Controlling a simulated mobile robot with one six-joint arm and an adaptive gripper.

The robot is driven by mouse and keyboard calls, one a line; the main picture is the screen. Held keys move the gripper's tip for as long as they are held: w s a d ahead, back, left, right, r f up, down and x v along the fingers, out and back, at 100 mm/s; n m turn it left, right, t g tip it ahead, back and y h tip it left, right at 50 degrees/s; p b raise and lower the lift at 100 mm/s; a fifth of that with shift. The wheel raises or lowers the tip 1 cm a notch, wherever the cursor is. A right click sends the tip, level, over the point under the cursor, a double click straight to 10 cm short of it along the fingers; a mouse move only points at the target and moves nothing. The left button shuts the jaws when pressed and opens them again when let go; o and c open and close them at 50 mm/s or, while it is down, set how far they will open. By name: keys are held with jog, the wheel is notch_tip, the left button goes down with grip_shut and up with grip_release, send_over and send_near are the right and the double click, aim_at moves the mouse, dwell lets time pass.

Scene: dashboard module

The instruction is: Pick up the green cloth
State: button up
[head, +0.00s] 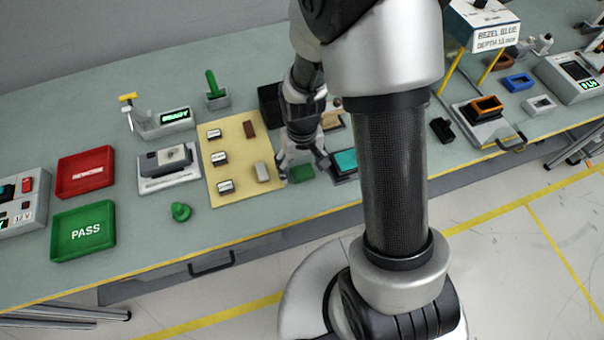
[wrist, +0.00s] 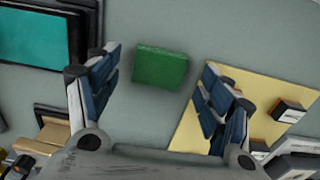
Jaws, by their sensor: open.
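The green cloth (wrist: 160,67) is a small, flat, folded-looking rectangle lying on the grey-green bench. In the wrist view it shows ahead of my gripper (wrist: 160,92), between the lines of the two fingers and touching neither. My gripper is open and empty, its blue-padded fingers spread wide. In the head view the green cloth (head: 302,174) lies near the bench's front edge, just below my gripper (head: 303,168), which partly covers the area around it.
A yellow mat (head: 230,185) with several small blocks lies left of the cloth in the head view. A teal-screened dark tray (head: 345,161) lies right of it. A green knob-shaped piece (head: 181,211), a green PASS tray (head: 84,230) and a red tray (head: 85,172) stand further left.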

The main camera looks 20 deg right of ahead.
aim_at(302, 171)
jog(key=shift+f, duration=0.55)
jog(key=shift+c, duration=0.3)
jog(key=c, duration=0.9)
jog(key=shift+r, duration=0.15)
notch_tip(302, 171, up, 20)
jog(key=p, duration=0.6)
